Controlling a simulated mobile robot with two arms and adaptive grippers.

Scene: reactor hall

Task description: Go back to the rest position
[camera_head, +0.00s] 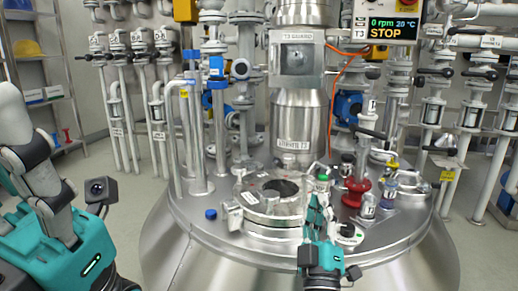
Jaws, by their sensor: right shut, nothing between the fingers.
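My right gripper (317,209) reaches in from the bottom edge over the steel reactor lid (190,207). Its teal fingers are shut with nothing between them. They point up and away, in front of the right rim of the round hatch (262,215). Whether they touch anything there I cannot tell. The hatch has a dark round opening or window in its top. My left arm shows at the left edge, beside the reactor; its gripper fingers do not show.
A red handwheel (355,192) and several valves stand on the lid right of my right gripper. A blue cap (211,214) sits at the lid's left. The stirrer column (298,118) rises behind the hatch. A display (386,27) reads STOP, 0 rpm. Pipes line the back wall.

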